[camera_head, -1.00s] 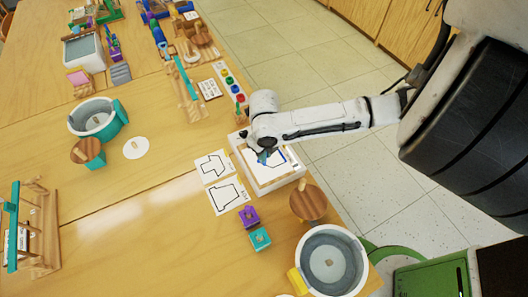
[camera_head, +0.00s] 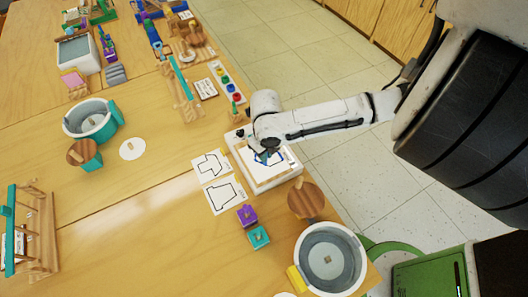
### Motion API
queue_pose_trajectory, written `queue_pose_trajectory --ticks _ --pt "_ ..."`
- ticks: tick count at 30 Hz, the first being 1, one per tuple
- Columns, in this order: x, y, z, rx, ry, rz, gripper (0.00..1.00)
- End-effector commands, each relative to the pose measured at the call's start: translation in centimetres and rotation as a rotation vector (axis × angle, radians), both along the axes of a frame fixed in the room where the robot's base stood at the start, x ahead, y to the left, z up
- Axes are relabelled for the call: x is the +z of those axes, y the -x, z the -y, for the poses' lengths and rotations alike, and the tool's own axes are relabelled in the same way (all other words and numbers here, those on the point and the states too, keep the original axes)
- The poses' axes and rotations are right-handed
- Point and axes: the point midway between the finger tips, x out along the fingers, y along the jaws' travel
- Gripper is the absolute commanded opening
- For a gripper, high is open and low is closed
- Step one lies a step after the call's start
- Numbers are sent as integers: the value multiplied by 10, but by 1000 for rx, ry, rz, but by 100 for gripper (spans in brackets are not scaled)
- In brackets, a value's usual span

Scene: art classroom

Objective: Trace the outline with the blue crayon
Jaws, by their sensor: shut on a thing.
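A white sheet (camera_head: 284,163) with a dark outline lies on a pale tray-like board (camera_head: 265,186) near the table's right edge. A blue line shows along part of the outline on the sheet. My gripper (camera_head: 265,157) is over the left part of the sheet, pointing down, mostly hidden by my arm. It is shut on the crayon, of which only a small bluish bit shows; I cannot tell whether its tip touches the paper.
Two outline cards (camera_head: 225,196) lie left of the board. A purple block (camera_head: 247,215) and a teal block (camera_head: 259,237) sit below it, near a round wooden lid (camera_head: 305,200) and a grey tub (camera_head: 330,258). A paint strip (camera_head: 228,85) lies above.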

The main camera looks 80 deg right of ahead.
Motion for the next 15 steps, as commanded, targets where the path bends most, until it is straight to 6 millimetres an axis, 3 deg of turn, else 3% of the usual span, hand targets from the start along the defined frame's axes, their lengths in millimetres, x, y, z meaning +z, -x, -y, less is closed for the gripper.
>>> queue_pose_trajectory --ticks 15 --pt "-1 6 -2 1 1 1 0"
